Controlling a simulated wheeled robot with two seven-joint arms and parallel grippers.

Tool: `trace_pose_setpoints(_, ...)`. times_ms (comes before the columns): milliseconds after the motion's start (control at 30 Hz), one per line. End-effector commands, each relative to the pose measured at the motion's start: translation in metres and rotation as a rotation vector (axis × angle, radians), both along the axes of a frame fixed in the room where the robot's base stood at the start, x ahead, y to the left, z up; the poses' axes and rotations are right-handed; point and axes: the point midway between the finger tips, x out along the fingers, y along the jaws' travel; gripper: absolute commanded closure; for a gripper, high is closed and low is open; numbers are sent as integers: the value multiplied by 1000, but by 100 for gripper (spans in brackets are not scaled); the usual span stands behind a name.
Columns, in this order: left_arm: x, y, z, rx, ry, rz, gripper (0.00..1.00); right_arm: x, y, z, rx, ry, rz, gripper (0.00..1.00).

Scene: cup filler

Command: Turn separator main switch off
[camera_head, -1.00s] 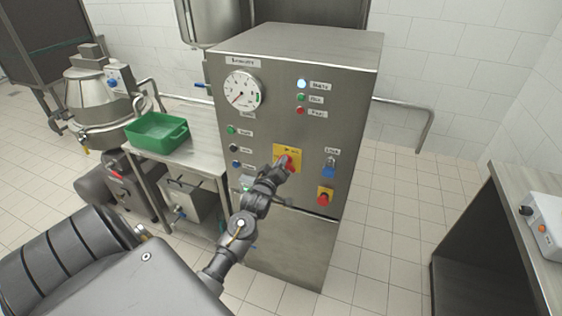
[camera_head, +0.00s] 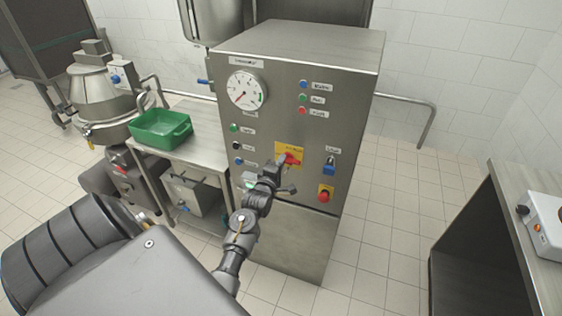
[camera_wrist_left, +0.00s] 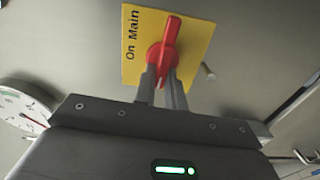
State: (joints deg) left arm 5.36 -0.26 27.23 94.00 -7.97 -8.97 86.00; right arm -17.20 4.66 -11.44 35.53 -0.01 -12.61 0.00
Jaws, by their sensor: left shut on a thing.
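The main switch is a red rotary handle (camera_head: 291,158) on a yellow plate (camera_head: 281,148) in the middle of the steel cabinet's front. In the left wrist view the red handle (camera_wrist_left: 164,48) lies nearly along the direction of the printed words "On Main" on the plate (camera_wrist_left: 197,40). My left gripper (camera_head: 279,169) is at the switch. Its two fingers (camera_wrist_left: 162,78) are shut on the lower end of the handle in the left wrist view. The top indicator lamp (camera_head: 303,84) on the panel looks blue and unlit. My right gripper is out of view.
A gauge (camera_head: 247,90) is at upper left. A green crate (camera_head: 160,130) stands on the left table; a dark bench (camera_head: 505,215) stands right.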

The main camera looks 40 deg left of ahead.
Motion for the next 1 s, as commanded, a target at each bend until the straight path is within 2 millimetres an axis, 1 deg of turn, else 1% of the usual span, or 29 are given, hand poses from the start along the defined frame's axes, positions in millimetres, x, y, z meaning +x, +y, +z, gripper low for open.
trace_pose_setpoints(233, 0, 0, 0, -50, -20, 1, 100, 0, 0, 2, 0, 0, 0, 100)
trace_pose_setpoints(667, 0, 1, 0, -58, -22, 2, 100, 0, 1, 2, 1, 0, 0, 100)
trace_pose_setpoints(700, 0, 1, 0, -58, -22, 2, 86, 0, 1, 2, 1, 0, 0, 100)
trace_pose_setpoints(833, 0, 0, 0, -57, -22, 1, 69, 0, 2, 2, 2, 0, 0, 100)
trace_pose_setpoints(867, 0, 0, 0, -57, -22, 1, 66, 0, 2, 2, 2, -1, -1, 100)
trace_pose_setpoints(1000, 0, 0, 0, -56, -21, 1, 66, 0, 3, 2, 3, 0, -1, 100)
